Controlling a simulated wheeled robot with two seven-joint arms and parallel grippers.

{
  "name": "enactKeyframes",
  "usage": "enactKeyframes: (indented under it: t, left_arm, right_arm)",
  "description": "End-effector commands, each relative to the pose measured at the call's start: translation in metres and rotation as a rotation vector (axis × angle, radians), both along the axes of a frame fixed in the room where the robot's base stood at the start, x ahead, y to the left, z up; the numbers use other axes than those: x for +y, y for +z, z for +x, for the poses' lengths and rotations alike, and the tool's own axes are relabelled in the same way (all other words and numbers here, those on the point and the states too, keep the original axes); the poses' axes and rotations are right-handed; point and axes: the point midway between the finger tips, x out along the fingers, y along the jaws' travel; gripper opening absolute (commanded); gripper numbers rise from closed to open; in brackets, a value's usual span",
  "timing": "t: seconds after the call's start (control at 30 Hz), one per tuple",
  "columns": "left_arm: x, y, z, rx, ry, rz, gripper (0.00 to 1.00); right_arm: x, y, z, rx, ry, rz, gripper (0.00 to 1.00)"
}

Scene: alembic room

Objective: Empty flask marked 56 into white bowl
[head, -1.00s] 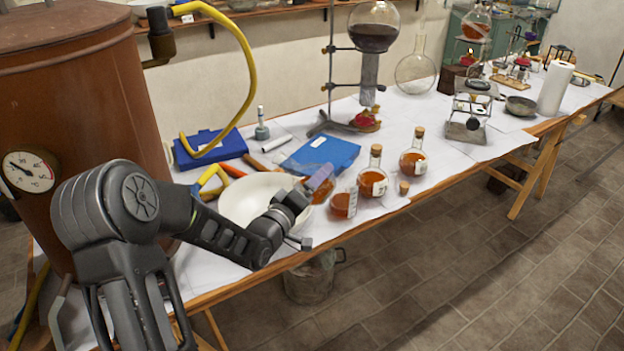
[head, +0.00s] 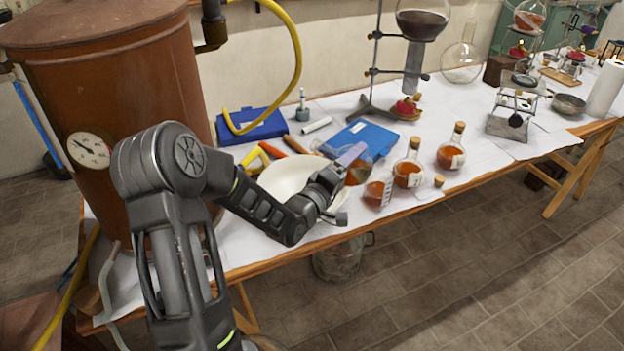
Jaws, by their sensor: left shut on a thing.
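The white bowl (head: 283,174) sits on the paper-covered table, partly hidden behind my left arm. My left gripper (head: 347,161) is at the bowl's right side, shut on a clear glass flask (head: 359,174) with orange liquid. The flask is partly hidden by the gripper; its tilt is hard to tell and no number can be read on it. A low glass vessel with orange liquid (head: 377,191) stands just right of it. Two corked flasks of orange liquid, a nearer one (head: 408,173) and a farther one (head: 452,154), stand upright further right. My right gripper is out of view.
A loose cork (head: 438,181) lies by the table's front edge. A blue case (head: 366,137) lies behind the flasks. A large copper-brown vessel (head: 100,90) stands at the left, a stand with a dark-filled globe (head: 420,24) at the back. Clear paper lies right of the flasks.

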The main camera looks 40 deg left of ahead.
Motion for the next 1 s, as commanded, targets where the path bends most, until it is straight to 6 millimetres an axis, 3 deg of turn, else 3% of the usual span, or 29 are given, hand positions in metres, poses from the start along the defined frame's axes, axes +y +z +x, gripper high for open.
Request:
enactKeyframes:
  t: [1.0]
  left_arm:
    - [0.0, 0.0086, -0.0005, -0.003, -0.001, -0.061, 0.21]
  right_arm:
    - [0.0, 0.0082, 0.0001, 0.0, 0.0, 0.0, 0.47]
